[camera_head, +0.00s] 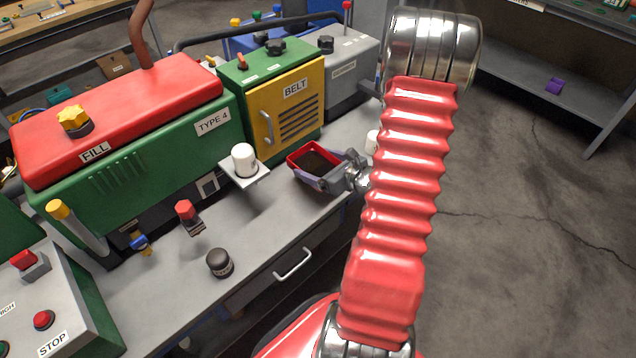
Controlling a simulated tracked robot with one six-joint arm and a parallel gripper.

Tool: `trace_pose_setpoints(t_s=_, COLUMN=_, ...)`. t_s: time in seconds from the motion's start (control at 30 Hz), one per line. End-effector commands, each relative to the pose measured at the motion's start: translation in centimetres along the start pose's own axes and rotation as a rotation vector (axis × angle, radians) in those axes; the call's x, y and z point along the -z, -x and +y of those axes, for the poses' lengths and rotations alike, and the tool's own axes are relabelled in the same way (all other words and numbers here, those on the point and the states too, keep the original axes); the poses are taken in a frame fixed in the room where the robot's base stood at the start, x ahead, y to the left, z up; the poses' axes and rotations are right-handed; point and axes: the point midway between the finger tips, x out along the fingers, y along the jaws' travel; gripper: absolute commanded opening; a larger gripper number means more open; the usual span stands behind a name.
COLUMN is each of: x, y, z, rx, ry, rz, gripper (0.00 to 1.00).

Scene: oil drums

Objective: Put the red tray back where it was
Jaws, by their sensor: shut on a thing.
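The red tray (296,156) is a small open box with a dark inside, in the middle of the head view. My gripper (322,178) is shut on the red tray at its near right side, with its grey-purple fingers along the wall. The tray is over the grey bench top, in front of the yellow BELT door. I cannot tell whether its underside touches the bench. My red ribbed arm (402,180) comes in from the right and hides part of the bench behind it.
A white knob on a plate (244,160) stands just left of the tray. A red-capped valve (187,214) and a black knob (219,263) are further left. The green machine with the yellow BELT door (285,98) rises behind. Bare bench (285,217) lies in front of the tray.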

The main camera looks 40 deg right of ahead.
Motion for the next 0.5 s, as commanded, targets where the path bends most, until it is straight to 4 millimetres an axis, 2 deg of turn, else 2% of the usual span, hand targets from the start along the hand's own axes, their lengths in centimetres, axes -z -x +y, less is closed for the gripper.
trace_pose_setpoints(t_s=0.3, x=3.4, y=-1.4, z=0.1, rx=-0.001, ry=-0.002, rz=0.001, gripper=0.62)
trace_pose_setpoints(t_s=0.5, x=3.8, y=-1.6, z=0.1, rx=-0.001, ry=0.001, rz=0.000, gripper=0.62)
